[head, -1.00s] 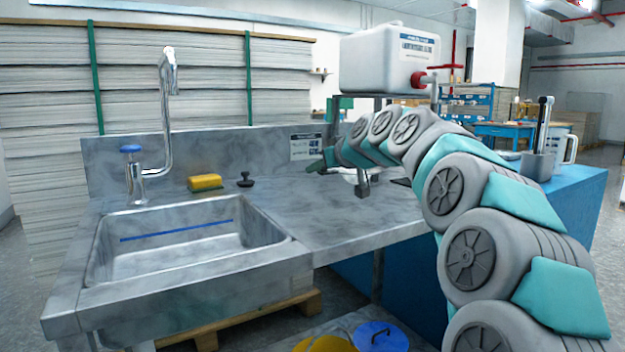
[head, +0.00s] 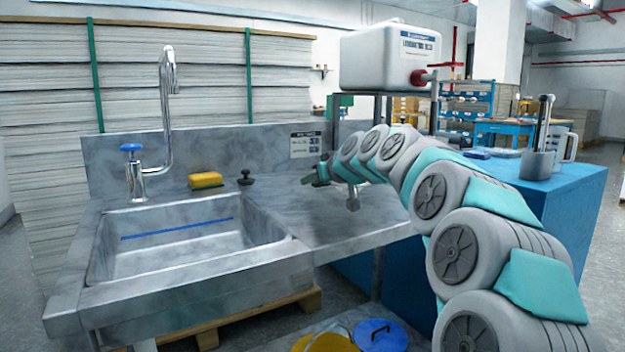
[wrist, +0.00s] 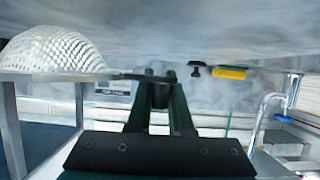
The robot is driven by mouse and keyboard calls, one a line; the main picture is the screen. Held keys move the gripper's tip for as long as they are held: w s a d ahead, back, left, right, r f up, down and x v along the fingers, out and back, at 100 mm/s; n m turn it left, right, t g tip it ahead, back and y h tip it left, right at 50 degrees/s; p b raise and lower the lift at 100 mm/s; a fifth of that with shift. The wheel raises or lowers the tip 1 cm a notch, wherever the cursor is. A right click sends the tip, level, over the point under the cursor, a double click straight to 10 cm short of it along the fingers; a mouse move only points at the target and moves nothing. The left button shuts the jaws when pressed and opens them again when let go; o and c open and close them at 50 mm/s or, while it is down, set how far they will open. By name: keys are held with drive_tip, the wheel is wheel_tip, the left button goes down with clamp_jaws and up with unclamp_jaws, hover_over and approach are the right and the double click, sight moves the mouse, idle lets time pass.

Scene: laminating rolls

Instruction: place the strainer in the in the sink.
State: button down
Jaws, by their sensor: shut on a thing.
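A silvery mesh strainer (wrist: 55,45) shows as a dome at the left of the wrist view, which is upside down. My gripper (wrist: 161,80) has dark green fingers shut on the strainer's thin rim or handle; the exact contact is unclear. In the head view my gripper (head: 315,174) is over the counter, right of the sink, and my arm hides most of the strainer. The steel sink (head: 190,258) is at the left, with a blue line on its back inner wall. Its basin looks empty.
A chrome faucet (head: 167,110) with a blue knob stands behind the sink. A yellow sponge (head: 206,180) and a black stopper (head: 245,178) lie on the back ledge. A white tank (head: 388,60) stands on a frame behind my arm. The counter (head: 300,222) near the sink is clear.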

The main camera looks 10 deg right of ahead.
drive_tip(key=c, duration=0.8)
unclamp_jaws()
drive_tip(key=shift+s+r, duration=0.1)
drive_tip(key=shift+r, duration=0.05)
